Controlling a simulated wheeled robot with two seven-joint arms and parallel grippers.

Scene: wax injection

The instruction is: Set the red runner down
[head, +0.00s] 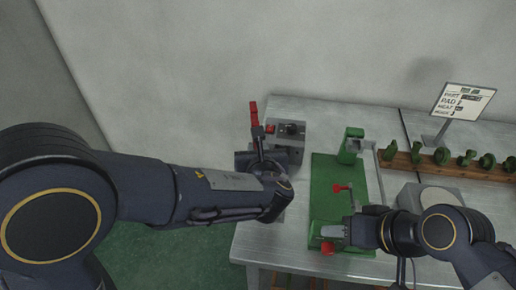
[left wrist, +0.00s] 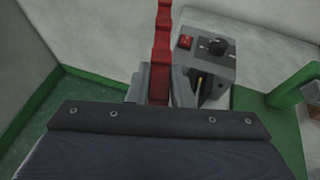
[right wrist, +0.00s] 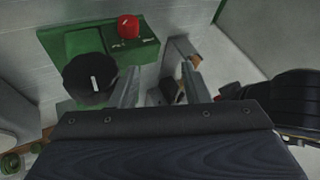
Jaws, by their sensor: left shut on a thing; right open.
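The red runner (head: 254,114) is a slim, stepped red bar. It stands roughly upright in my left gripper (head: 259,150), above the table's left back part and beside a grey control box. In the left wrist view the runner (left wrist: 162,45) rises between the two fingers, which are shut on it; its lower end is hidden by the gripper. My right gripper (head: 360,230) is low over the front of the green machine base (head: 325,180).
The grey control box (head: 290,132) has a knob and a red button; a brass nozzle (left wrist: 200,79) shows below it. A wooden rack (head: 430,165) of several green pieces and a placard (head: 463,100) stand at the right. Bare metal table (head: 345,115) shows at the back.

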